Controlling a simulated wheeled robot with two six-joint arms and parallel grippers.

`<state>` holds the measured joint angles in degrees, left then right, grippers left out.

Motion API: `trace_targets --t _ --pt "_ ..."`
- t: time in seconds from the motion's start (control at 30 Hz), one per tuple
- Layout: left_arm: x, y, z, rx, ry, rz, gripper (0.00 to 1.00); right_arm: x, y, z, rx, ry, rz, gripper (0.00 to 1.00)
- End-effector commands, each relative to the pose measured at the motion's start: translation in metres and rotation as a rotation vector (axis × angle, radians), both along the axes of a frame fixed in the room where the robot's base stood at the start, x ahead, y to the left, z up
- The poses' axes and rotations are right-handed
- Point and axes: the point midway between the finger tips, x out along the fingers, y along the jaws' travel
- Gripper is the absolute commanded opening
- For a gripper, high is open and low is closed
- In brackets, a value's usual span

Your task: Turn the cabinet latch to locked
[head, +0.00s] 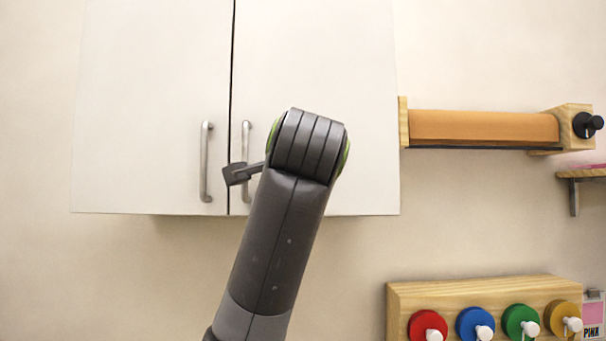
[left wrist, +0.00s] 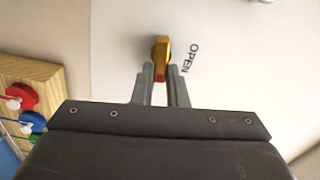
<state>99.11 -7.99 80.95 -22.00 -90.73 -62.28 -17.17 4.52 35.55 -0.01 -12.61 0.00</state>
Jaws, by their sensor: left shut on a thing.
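The cabinet latch (left wrist: 161,48) shows in the left wrist view as a small gold knob with a red mark near its lower end. The black word OPEN (left wrist: 189,60) is printed on the pale surface just right of it. My left gripper (left wrist: 160,72) is shut on the latch's lower end, one grey finger on each side. In the head view the white two-door cabinet (head: 150,100) hangs on the wall, both doors shut. My left arm crosses its right door and hides the latch there. My right gripper is in neither view.
Two metal bar handles (head: 205,160) flank the door seam. An orange roll on a wooden holder (head: 483,126) is right of the cabinet. Below it, a wooden rack (head: 450,291) carries several coloured discs. Bare wall lies below the cabinet at left.

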Motion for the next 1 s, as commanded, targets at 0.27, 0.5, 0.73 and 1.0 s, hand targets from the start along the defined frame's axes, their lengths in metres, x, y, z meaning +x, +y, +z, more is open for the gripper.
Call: trace_targets --t 0.27,0.5,0.73,1.0 --pt "0.0004 0.0007 -0.0031 0.137 0.001 0.002 0.00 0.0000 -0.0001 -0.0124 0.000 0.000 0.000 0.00" --pt "0.0002 0.0004 -0.0023 0.184 0.000 0.001 0.00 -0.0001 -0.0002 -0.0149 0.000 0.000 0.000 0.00" --pt "0.0002 0.0004 -0.0019 0.192 0.000 0.001 0.00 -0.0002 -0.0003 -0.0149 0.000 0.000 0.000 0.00" --pt "0.0002 0.0004 -0.0018 0.191 -0.001 0.001 0.22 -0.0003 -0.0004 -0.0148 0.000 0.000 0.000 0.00"
